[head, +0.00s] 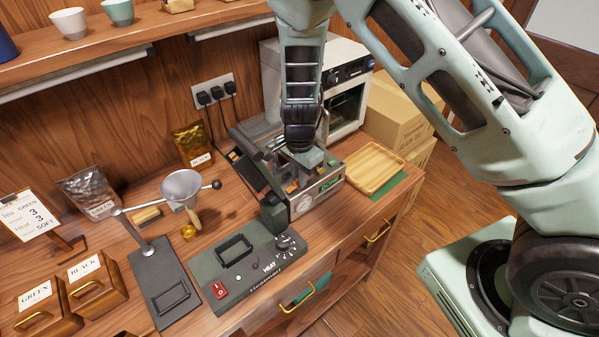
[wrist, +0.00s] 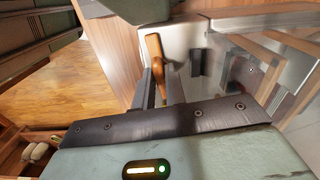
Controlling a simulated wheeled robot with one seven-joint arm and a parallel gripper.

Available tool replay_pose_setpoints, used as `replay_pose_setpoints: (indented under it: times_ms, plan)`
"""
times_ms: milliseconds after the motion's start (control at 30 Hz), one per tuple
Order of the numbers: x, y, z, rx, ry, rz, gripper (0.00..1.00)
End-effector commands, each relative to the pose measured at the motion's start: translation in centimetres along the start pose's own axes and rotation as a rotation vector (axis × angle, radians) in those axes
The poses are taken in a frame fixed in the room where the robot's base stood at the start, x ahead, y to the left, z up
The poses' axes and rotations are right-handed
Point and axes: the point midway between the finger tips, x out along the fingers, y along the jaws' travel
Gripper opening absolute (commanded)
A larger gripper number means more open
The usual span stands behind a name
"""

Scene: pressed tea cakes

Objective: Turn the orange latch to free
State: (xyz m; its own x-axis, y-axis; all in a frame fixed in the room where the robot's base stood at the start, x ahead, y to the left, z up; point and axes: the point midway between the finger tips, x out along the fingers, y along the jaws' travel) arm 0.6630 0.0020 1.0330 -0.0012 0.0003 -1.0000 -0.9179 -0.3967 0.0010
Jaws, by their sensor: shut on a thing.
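The orange latch (wrist: 154,50) shows in the wrist view as an orange-tan lever standing at the fingertips. My gripper (wrist: 160,82) is shut on it, with the two dark fingers close together around its lower end. In the head view my gripper (head: 303,158) points down over the dark green press (head: 322,196), which has a round gauge on its front. A small orange patch (head: 291,187) shows beneath the gripper there. The wrist and fingers hide most of the latch in that view, so its exact angle cannot be told.
A heater plate (head: 255,268) lies left of the press, with a funnel stand (head: 182,186) behind it. A wooden tray (head: 373,167) lies on the right. A steel oven (head: 345,105) and cardboard boxes (head: 395,115) stand close behind. The press's dark lever arm (head: 257,165) rises beside my gripper.

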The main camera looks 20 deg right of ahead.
Motion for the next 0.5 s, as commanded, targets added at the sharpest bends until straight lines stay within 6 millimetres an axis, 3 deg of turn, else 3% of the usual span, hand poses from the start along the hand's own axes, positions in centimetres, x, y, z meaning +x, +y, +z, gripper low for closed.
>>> replay_pose_setpoints:
  times_ms: [500]
  plan:
    - [-0.17,-0.17,-0.13,0.111,0.002,-0.006,0.0]
